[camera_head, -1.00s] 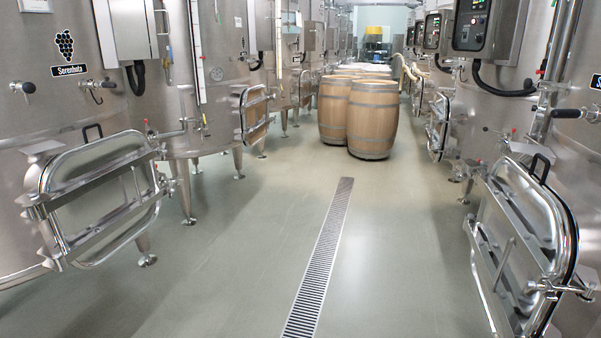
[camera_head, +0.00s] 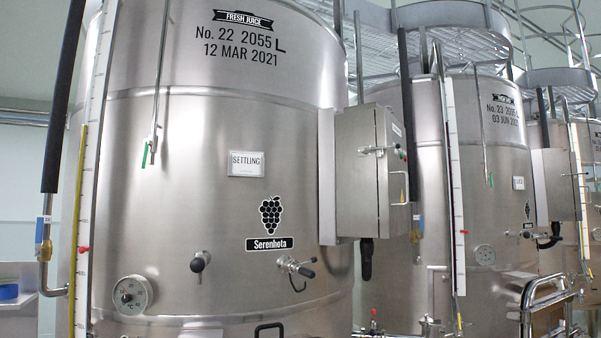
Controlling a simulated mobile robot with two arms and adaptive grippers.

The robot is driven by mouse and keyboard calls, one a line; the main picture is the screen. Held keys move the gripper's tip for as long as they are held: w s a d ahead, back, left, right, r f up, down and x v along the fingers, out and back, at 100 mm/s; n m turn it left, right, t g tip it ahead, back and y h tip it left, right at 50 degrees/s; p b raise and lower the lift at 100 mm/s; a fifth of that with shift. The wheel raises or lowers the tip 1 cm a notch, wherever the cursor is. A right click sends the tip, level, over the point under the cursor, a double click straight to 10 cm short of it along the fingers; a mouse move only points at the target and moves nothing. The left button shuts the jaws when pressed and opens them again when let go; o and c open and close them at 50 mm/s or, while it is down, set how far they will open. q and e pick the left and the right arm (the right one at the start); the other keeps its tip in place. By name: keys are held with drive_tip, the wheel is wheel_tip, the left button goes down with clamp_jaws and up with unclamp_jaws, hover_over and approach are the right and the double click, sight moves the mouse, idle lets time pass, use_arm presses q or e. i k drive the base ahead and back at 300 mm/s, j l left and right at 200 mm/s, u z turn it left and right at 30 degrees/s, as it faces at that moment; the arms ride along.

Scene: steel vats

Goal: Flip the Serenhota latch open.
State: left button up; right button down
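The steel vat with the grape logo and "Serenhota" label (camera_head: 270,244) fills the left half of the head view. Below the label, a black handle (camera_head: 269,331) shows at the bottom edge. The rest of this vat's hatch and any latch on it are cut off below the frame. A black-knobbed fitting (camera_head: 200,262) and a valve with a black handle (camera_head: 297,269) stick out of the vat's front. Neither of my grippers is in view.
A dial gauge (camera_head: 132,295) sits low on the vat. A control box (camera_head: 371,160) juts out at its right side. More vats (camera_head: 500,165) stand to the right, one with a tubular hatch frame (camera_head: 545,305). The floor is out of view.

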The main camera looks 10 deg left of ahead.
sight(362, 149)
drive_tip(key=i+l+u, duration=0.55)
drive_tip(key=l+u, duration=0.15)
drive_tip(key=l, duration=0.2)
drive_tip(key=i+l+u, duration=0.2)
drive_tip(key=l, duration=0.15)
